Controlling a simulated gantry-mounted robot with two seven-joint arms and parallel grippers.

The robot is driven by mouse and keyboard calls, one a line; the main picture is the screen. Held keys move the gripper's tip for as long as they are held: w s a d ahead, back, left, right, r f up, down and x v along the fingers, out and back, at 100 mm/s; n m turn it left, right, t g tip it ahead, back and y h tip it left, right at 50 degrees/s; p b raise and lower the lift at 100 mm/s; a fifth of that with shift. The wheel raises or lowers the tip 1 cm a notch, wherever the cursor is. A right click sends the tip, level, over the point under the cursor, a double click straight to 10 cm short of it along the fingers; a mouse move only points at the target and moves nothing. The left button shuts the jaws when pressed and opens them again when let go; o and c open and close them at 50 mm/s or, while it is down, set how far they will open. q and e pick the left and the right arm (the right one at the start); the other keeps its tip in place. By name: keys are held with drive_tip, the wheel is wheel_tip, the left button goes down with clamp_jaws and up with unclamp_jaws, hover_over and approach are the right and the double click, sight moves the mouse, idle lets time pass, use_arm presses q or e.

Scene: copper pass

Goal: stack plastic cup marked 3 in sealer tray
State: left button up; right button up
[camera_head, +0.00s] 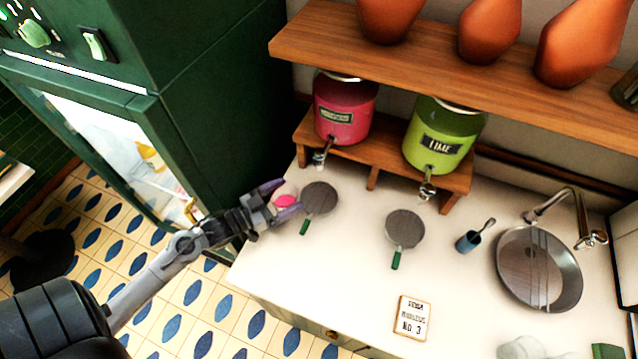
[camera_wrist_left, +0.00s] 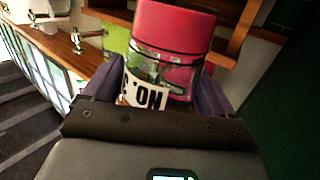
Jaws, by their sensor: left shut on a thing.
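My left gripper (camera_head: 284,196) reaches in over the left end of the white counter, close to the green cabinet. It is shut on a small cup with pink in it (camera_head: 286,202), which is mostly hidden by the fingers. In the left wrist view the cup (camera_wrist_left: 172,75) sits between the two purple fingers. It shows pink, a clear band and a white label with the letters "ON"; I see no 3 on it. I cannot pick out the sealer tray for certain. My right gripper is out of view.
Two grey discs with green handles (camera_head: 320,198) (camera_head: 405,228) lie below the pink dispenser (camera_head: 343,108) and the lime dispenser (camera_head: 440,135). An order card reading "NO. 3" (camera_head: 412,318), a blue cup (camera_head: 468,241), a sink (camera_head: 575,285) and a clear vessel (camera_head: 520,348) are farther right.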

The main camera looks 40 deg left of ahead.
use_arm(q)
drive_tip(key=x, duration=1.1)
drive_tip(key=shift+w+f+p, duration=0.2)
drive_tip(key=shift+f+p, duration=0.15)
drive_tip(key=shift+s+f+p, duration=0.15)
drive_tip(key=shift+f+p, duration=0.25)
drive_tip(key=shift+f, duration=0.5)
drive_tip(key=shift+f, duration=0.1)
drive_tip(key=shift+f, duration=0.15)
drive_tip(key=o, duration=0.9)
drive_tip(key=shift+o, duration=0.2)
